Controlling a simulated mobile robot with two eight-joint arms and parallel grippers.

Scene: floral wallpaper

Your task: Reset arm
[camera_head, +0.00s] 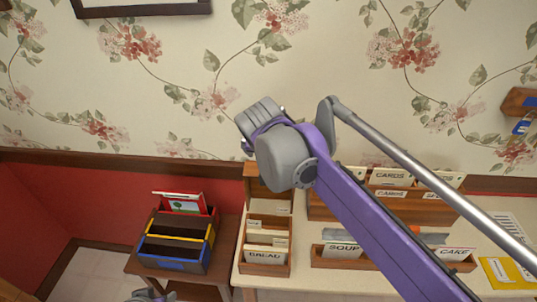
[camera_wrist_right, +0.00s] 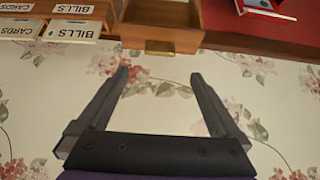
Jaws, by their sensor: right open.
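My right arm, purple and grey, crosses the camera_head view from the lower right. Its grey wrist is raised in front of the wallpaper, above the desk. In the camera_wrist_right view my right gripper (camera_wrist_right: 161,76) is open, with two dark fingers wide apart and nothing between them. The floral wallpaper shows behind the fingers. The fingertips are hard to make out in the camera_head view. A small grey piece at the bottom edge of the camera_head view may be part of my left arm; no left fingers show.
A black organizer (camera_head: 172,262) with coloured edges stands on a side table (camera_head: 222,265) at left. A yellow folder (camera_head: 500,272) lies at right. A wooden bracket (camera_head: 520,102) is on the wall.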

